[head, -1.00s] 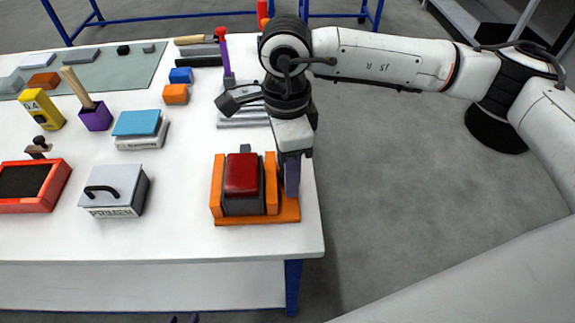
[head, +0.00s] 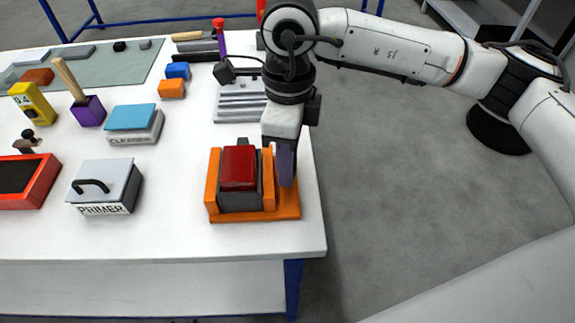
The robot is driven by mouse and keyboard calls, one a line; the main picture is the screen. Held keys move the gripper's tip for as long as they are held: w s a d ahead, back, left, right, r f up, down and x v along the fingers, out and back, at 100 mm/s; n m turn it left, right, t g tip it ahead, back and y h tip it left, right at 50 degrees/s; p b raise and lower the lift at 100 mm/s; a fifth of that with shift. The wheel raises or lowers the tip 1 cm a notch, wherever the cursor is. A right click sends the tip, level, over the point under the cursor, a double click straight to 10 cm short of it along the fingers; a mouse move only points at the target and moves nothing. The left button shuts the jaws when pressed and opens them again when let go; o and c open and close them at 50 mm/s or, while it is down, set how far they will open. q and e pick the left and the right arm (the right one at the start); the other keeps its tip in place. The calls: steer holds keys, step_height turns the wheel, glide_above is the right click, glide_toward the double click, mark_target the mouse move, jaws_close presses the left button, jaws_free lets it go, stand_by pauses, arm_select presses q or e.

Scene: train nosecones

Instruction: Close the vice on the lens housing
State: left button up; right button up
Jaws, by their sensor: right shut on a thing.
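The orange vice (head: 288,207) stands near the right front corner of the white table. The lens housing, a dark grey block with a red top (head: 239,168), sits upright between its left jaw (head: 213,180) and right jaw (head: 268,178). The right jaw looks close against the housing, but I cannot tell whether they touch. My right gripper (head: 286,168) points down just right of the right jaw, over the vice base. It is shut on a part of the vice that its fingers largely hide. My left gripper is out of view.
A grey PRIMER box (head: 105,188) with a black handle and a red tray (head: 40,195) lie to the left. A blue-topped CLEANSER block (head: 131,117) and a grey ribbed block (head: 240,102) lie behind. The table's right edge is close beside the vice.

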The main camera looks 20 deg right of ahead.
steer(key=o, duration=1.1)
steer(key=shift+c, duration=0.2)
step_height(320, 180, up, 10)
steer(key=shift+w+r+b, duration=0.15)
steer(key=shift+r+b, duration=0.05)
steer(key=shift+b, duration=0.15)
steer(key=shift+d, duration=0.1)
